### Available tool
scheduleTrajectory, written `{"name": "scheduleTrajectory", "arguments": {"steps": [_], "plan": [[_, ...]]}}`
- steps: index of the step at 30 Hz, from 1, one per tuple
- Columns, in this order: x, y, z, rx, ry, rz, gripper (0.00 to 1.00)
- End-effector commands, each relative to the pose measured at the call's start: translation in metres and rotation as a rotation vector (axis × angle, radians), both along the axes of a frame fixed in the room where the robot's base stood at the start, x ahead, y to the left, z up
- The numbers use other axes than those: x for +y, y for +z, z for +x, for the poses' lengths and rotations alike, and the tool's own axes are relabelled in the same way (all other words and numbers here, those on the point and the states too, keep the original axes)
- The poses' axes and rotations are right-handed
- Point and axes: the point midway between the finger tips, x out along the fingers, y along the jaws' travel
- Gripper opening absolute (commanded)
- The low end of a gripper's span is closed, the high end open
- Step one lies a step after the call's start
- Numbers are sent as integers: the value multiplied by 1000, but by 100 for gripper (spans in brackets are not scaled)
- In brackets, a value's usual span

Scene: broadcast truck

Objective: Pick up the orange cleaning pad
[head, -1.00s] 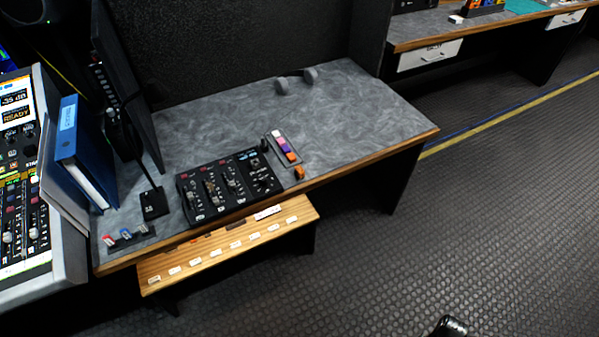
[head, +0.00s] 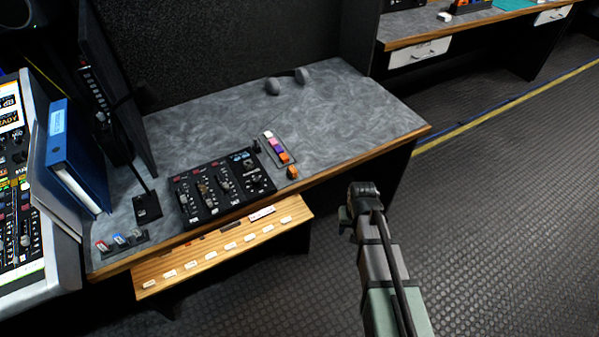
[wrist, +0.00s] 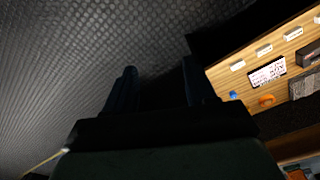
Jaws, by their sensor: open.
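In the wrist view a small rounded orange object (wrist: 266,100), likely the cleaning pad, lies on the wooden shelf beside a small blue item (wrist: 233,95). I cannot pick it out on the shelf in the head view. In that view a small orange piece (head: 292,172) sits on the desk's front edge, and an orange block lies in a slim tray (head: 271,137). My gripper (head: 357,200) is right of the shelf, in front of the desk. Its dark fingers (wrist: 158,80) are apart and empty, with floor between them; the orange object is off to their right.
The grey desk (head: 345,105) overhangs the low wooden shelf (head: 160,283), which bears several white labels. A black fader panel (head: 222,186), a blue binder (head: 78,160) and a headset (head: 288,80) stand on the desk. The floor right of my arm is clear.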

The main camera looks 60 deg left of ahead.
Motion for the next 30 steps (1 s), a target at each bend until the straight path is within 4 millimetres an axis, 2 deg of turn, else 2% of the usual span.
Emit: {"name": "scheduleTrajectory", "arguments": {"steps": [1,6,12,15,17,21,24,26,30], "plan": [[29,16,-7,-12,33,21,55],[100,68,-36,-37,124,73,55],[174,136,-70,-59,225,125,55],[202,167,-80,-67,264,140,55],[216,185,-81,-70,282,144,55],[250,223,-71,-70,325,132,55],[262,224,-67,-51,372,79,55],[263,223,-67,-36,406,43,55],[246,222,-72,3,499,-36,55]]}}
